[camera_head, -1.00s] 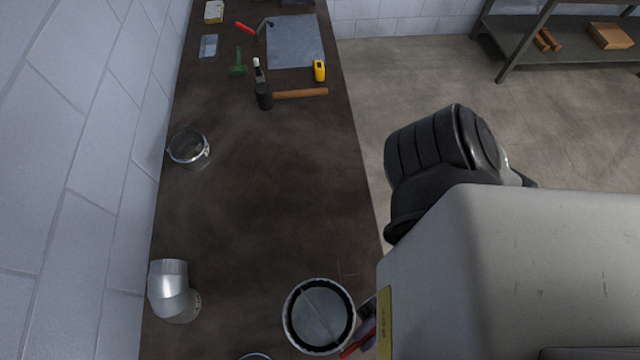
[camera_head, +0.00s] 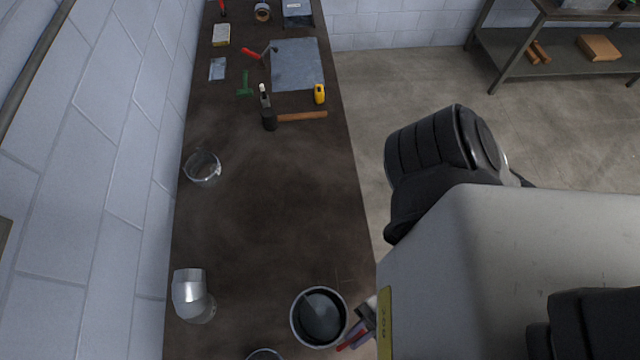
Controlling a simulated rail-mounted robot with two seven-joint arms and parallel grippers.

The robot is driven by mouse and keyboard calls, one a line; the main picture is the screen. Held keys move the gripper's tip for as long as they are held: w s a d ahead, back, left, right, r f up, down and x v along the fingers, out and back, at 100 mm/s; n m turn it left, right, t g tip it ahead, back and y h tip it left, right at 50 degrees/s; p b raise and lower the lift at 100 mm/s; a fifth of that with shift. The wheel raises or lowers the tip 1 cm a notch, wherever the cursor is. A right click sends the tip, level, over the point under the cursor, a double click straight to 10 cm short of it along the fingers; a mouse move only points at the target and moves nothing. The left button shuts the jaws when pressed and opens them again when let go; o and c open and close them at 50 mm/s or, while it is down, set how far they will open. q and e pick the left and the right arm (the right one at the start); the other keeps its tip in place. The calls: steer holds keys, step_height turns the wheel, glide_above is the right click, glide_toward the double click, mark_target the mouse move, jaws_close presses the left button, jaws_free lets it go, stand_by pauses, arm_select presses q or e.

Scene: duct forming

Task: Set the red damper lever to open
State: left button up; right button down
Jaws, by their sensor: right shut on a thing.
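The round metal duct piece with the damper (camera_head: 319,318) stands at the bench's front right edge, its open end facing up. Inside it the plate shows as a dark, tilted disc with a gap beside the rim. The red damper lever (camera_head: 350,341) sticks out at the duct's lower right side. My right gripper (camera_head: 362,328) is at that side, shut on the lever; its fingertips are small and partly hidden by my arm. My left gripper is not in view.
A metal elbow (camera_head: 190,295) and a ring collar (camera_head: 202,168) stand along the bench's left side. A mallet (camera_head: 298,117), yellow tape measure (camera_head: 320,94) and sheet metal (camera_head: 297,64) lie farther back. The bench's middle is clear. A shelf (camera_head: 570,65) stands back right.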

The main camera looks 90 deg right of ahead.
stand_by(0.4)
steer(key=c, duration=1.4)
jaws_free()
steer(key=shift+c, duration=0.2)
steer(key=shift+s+d+f+b, duration=0.2)
steer(key=shift+s+d+b, duration=0.1)
steer(key=shift+s, duration=0.1)
steer(key=b+v, duration=0.4)
steer(key=v, duration=0.8)
steer(key=shift+s+d, duration=0.25)
steer(key=shift+r, duration=0.1)
